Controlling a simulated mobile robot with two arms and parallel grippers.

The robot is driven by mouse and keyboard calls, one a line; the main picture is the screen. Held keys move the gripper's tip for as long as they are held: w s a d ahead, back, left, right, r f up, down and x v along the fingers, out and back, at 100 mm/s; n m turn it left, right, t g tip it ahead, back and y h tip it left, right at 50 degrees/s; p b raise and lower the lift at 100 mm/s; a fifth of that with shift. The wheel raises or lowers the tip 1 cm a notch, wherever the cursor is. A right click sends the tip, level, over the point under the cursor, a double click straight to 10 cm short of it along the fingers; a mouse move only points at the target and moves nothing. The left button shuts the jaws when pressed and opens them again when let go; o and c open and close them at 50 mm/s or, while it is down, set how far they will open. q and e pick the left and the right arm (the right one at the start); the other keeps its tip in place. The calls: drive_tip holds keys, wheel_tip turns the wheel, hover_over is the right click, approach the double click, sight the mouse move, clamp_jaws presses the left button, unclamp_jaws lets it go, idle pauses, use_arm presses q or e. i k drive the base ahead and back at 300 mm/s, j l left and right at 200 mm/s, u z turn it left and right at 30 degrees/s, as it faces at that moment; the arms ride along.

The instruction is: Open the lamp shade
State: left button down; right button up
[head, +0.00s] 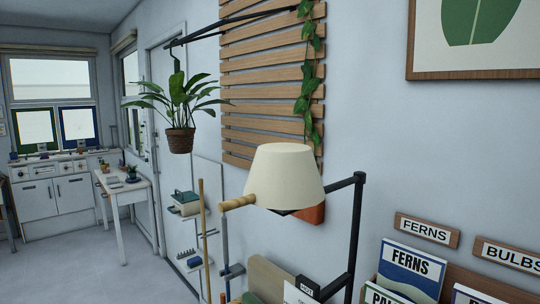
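A cream lamp shade (284,177) hangs in the middle of the head view, shaped like a cone wider at the bottom. The inside of the shade and any bulb are hidden from this angle. Neither of my grippers shows in the head view.
A potted palm (180,138) hangs from a black bracket at upper left. A wooden slat trellis (262,75) is on the wall behind.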

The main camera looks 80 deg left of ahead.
sight(282, 177)
drive_tip(key=u, duration=2.5)
